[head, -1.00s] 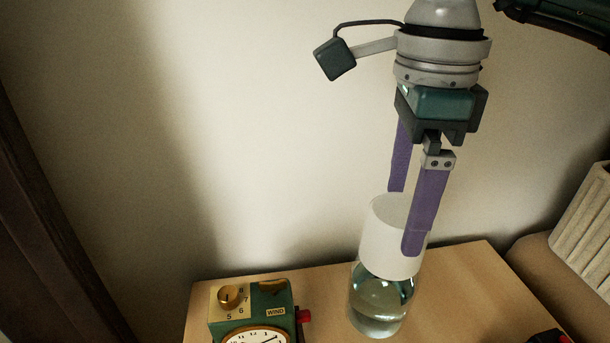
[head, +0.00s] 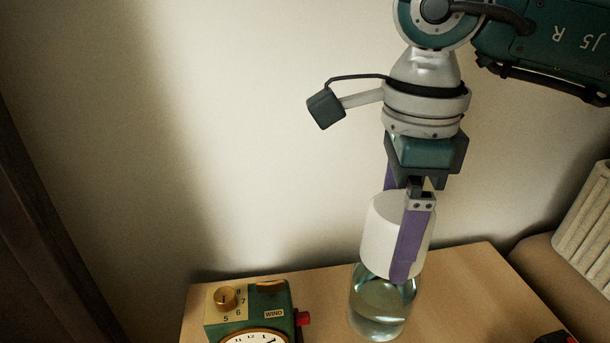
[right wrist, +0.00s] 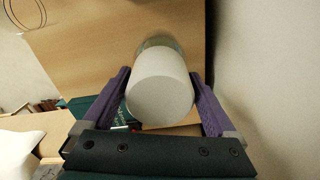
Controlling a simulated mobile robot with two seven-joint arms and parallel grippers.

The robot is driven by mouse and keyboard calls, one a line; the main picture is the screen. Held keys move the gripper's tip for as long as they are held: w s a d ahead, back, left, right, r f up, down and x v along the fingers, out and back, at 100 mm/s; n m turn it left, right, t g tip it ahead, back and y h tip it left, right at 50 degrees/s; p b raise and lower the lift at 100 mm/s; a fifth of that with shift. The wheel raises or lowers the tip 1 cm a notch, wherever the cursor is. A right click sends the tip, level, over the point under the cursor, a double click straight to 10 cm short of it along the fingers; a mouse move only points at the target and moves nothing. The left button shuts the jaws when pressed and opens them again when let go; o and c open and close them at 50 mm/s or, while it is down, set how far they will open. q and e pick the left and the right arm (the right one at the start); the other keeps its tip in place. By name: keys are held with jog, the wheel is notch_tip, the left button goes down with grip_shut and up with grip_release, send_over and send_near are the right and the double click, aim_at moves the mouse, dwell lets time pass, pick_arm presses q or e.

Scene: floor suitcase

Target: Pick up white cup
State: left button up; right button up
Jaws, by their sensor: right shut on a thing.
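The white cup (head: 383,238) sits upside down over the top of a clear glass bottle or carafe (head: 380,308) on the wooden table. My right gripper (head: 402,262) comes down from above, its purple fingers on either side of the cup and shut on it. In the right wrist view the cup (right wrist: 160,88) lies between the two fingers (right wrist: 163,98), with part of the glass (right wrist: 158,42) showing behind it. The far finger is mostly hidden behind the cup in the head view. My left gripper is not in view.
A green clock (head: 250,312) with a gold knob and a red button stands on the table (head: 460,270) to the left of the glass. The wall (head: 240,130) is close behind. A pleated white lampshade (head: 588,220) is at the right edge.

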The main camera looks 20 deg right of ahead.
jog(key=shift+c, duration=1.1)
jog(key=shift+r, duration=0.15)
